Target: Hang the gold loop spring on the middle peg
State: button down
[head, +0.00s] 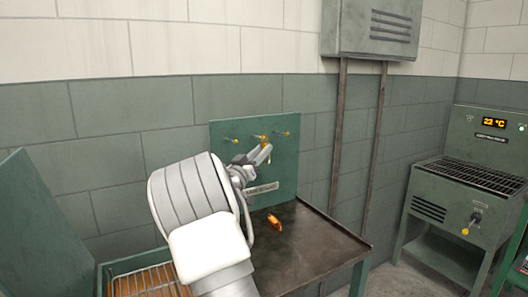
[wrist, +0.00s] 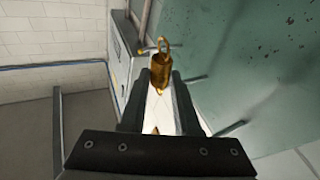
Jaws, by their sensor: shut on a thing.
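My gripper (wrist: 160,88) is shut on the gold loop spring (wrist: 161,74), whose body sits between the fingertips with its loop end pointing out past them. In the head view my gripper (head: 262,155) is raised in front of the green peg board (head: 227,160), close to the middle peg (head: 261,137). The left peg (head: 233,140) and right peg (head: 284,133) show to either side. In the wrist view a peg with a yellow tip (wrist: 147,50) lies just beside the loop; I cannot tell whether the loop is around it.
An orange object (head: 275,222) lies on the dark tabletop (head: 310,245) below the board. A wire rack (head: 145,285) is at the lower left. A green oven unit (head: 470,195) reading 22 °C stands at right. Two posts rise right of the board.

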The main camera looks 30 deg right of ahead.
jog(key=shift+w+d+f+p, duration=0.15)
jog(key=shift+w+p, duration=0.2)
jog(key=shift+w, duration=0.55)
jog(key=shift+w+f+p, duration=0.15)
jog(key=shift+w+p, duration=0.2)
jog(key=shift+w, duration=0.5)
jog(key=c, duration=0.5)
grip_release()
jog(key=shift+c, duration=0.2)
